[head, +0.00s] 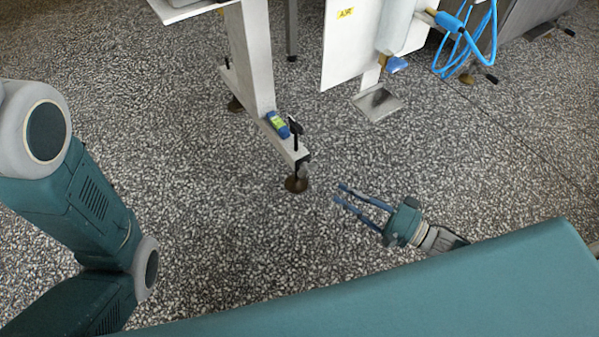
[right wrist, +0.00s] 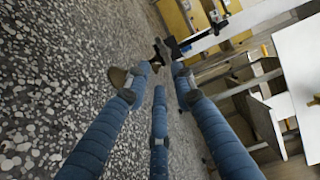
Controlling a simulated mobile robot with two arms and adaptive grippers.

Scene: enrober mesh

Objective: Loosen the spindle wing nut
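A white machine leg ends in a low beam (head: 290,148) with a black upright spindle (head: 295,136) at its near end and a round brown foot pad (head: 296,184) on the floor below. I cannot clearly make out the wing nut; a small dark part sits at the spindle's top. My right gripper (head: 340,193) is to the right of the foot pad, apart from it. Its blue fingers are spread and empty. In the right wrist view the fingers (right wrist: 160,73) point toward the spindle (right wrist: 161,51) and the foot pad (right wrist: 118,77). My left gripper is out of view.
A blue-and-yellow device (head: 277,124) rests on the beam. A white panel (head: 350,45), a small metal plate (head: 377,101) on the floor and coiled blue hose (head: 466,40) stand behind to the right. The speckled floor (head: 220,215) around the foot is clear.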

